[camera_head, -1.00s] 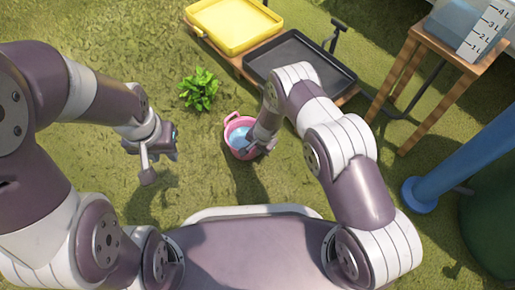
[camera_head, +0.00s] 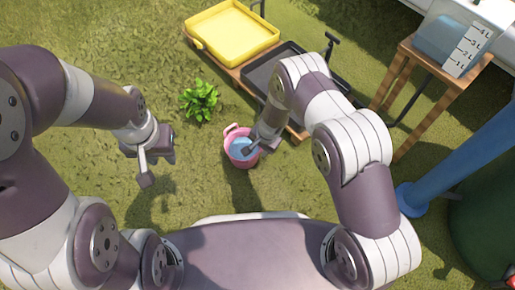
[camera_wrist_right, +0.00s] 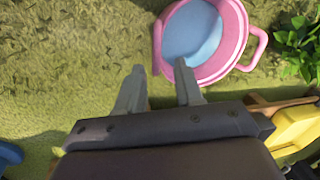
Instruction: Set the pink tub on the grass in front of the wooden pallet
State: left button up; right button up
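The pink tub (camera_head: 229,161) stands on the grass with a pale blue inside. It is in front of the wooden pallet (camera_head: 242,78), with bare grass between. In the right wrist view the tub (camera_wrist_right: 238,30) is at the upper right, with a handle on each side. My right gripper (camera_wrist_right: 158,78) is open, its fingers spread with grass visible between them. One fingertip overlaps the tub's near rim in that view; whether it touches I cannot tell. In the head view my right gripper (camera_head: 257,146) is at the tub's right side. My left gripper (camera_head: 147,168) hangs over grass, with its opening unclear.
A yellow tray (camera_head: 235,32) and a black tray (camera_head: 330,90) lie on the pallet. A leafy plant (camera_head: 200,101) grows left of the tub. A wooden stand (camera_head: 412,68) with a water container (camera_head: 452,38) and a blue post (camera_head: 455,165) are at the right. Grass left of the tub is open.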

jog(key=s+d+r+n, duration=0.2)
jog(key=d+r, duration=0.1)
jog(key=r, duration=0.8)
jog(key=s+d+r+n, duration=0.2)
jog(key=d+r, duration=0.1)
jog(key=r, duration=0.8)
pick_arm(q)
jog(key=shift+r, duration=0.65)
pick_arm(e)
jog(key=s+d+r+n+h, duration=0.1)
jog(key=s+d+r+n, duration=0.1)
jog(key=s, duration=0.4)
jog(key=s+d+r+n, duration=0.2)
jog(key=s+d+r, duration=0.3)
jog(key=s+r, duration=0.2)
jog(key=shift+d+h, duration=0.2)
jog(key=shift+h, duration=0.2)
pick_arm(q)
jog(key=shift+r+p, duration=0.1)
jog(key=shift+p, duration=0.25)
pick_arm(e)
jog(key=shift+r, duration=0.2)
